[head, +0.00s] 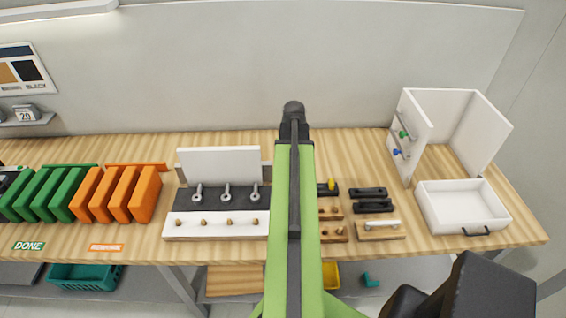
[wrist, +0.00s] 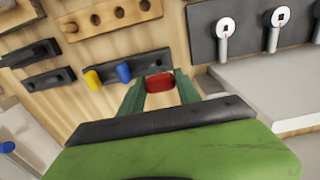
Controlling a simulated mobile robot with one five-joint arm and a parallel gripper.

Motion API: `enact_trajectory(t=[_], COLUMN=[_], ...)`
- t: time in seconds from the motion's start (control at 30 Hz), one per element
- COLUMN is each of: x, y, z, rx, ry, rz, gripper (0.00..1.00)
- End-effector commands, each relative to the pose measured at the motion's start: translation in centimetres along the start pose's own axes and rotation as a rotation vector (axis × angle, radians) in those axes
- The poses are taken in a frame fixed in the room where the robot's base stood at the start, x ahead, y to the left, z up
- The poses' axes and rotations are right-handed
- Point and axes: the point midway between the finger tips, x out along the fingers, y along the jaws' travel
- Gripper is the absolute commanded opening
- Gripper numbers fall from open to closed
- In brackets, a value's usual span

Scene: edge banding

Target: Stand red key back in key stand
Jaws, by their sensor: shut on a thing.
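The red key (wrist: 160,82) sits between the two green fingers of my gripper (wrist: 161,86) in the wrist view. My gripper is shut on it. The key stand (wrist: 108,73) is a dark bar on the table, with a yellow key (wrist: 93,80) and a blue key (wrist: 124,71) standing in it. The red key is in line with them, just right of the blue one. I cannot tell whether its lower end touches the stand. In the head view my arm hides the gripper and the red key; the yellow key (head: 332,185) shows beside the arm.
A white fixture (head: 215,226) with eye-ended metal pieces (head: 226,192) stands left of my arm. Black handle pieces (head: 370,194), a wooden peg board (head: 331,232) and an open white drawer (head: 463,207) are to the right. Orange panels (head: 145,195) stand farther left.

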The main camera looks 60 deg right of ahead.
Motion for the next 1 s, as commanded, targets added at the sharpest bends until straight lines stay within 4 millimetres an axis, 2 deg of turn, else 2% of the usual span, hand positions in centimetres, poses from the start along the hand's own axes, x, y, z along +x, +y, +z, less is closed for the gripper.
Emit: enact_trajectory(t=[0.27, 0.63, 1.0], x=[1.2, 5.0, 5.2], y=[0.1, 0.2, 0.2], z=[0.0, 0.0, 0.0], rx=[0.003, 0.003, 0.004], ry=[0.000, 0.000, 0.000], rz=[0.000, 0.000, 0.000], gripper=[0.00, 0.00, 0.00])
